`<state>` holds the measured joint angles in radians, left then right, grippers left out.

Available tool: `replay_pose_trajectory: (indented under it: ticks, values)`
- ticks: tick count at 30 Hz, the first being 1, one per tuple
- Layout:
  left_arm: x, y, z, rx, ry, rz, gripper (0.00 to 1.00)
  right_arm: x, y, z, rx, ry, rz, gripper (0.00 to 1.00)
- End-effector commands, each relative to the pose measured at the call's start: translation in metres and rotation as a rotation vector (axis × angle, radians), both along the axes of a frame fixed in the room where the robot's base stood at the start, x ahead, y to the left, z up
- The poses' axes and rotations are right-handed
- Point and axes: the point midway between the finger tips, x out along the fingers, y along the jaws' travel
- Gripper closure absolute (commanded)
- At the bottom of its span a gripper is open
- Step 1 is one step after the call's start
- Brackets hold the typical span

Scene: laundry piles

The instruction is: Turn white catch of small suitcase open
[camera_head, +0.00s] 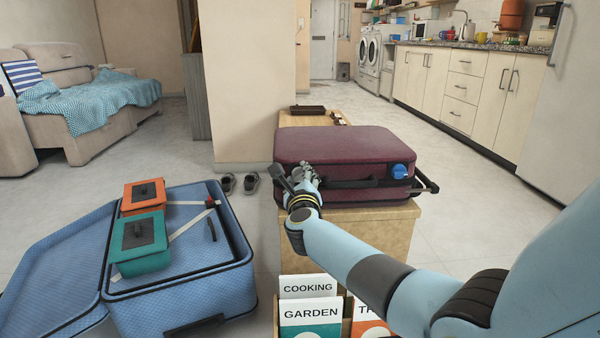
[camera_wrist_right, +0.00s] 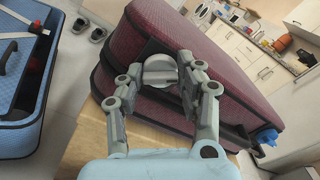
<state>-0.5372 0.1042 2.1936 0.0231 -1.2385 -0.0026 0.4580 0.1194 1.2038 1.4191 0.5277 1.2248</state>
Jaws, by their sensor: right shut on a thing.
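The small maroon suitcase (camera_head: 345,150) lies shut on a light wooden cabinet (camera_head: 390,235). Its white catch (camera_wrist_right: 160,70) sits on a dark plate on the suitcase's front side in the right wrist view. My right gripper (camera_head: 304,177) is at the front left of the suitcase. In the right wrist view its two fingers (camera_wrist_right: 160,80) are on either side of the catch, shut on it. In the head view the gripper hides the catch. My left gripper is not in view.
A blue catch (camera_head: 400,171) and a black handle are on the suitcase's front. An open blue suitcase (camera_head: 190,300) with an orange box (camera_head: 143,196) and a green box (camera_head: 139,246) lies at left. Upright books (camera_head: 309,312) stand below my arm. Shoes (camera_head: 251,182) lie on the floor.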

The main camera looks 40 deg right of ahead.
Motion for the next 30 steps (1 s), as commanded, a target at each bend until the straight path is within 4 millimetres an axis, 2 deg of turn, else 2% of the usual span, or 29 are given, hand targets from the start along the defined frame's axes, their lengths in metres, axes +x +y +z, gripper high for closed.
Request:
replay_pose_trajectory:
  ticks: [18,30]
  values:
    - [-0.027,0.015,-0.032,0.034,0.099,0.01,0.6,0.001,0.002,-0.001,-0.491,0.304,0.002,0.96]
    - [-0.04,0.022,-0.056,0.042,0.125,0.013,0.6,0.0,0.002,-0.004,-0.717,0.443,0.002,0.96]
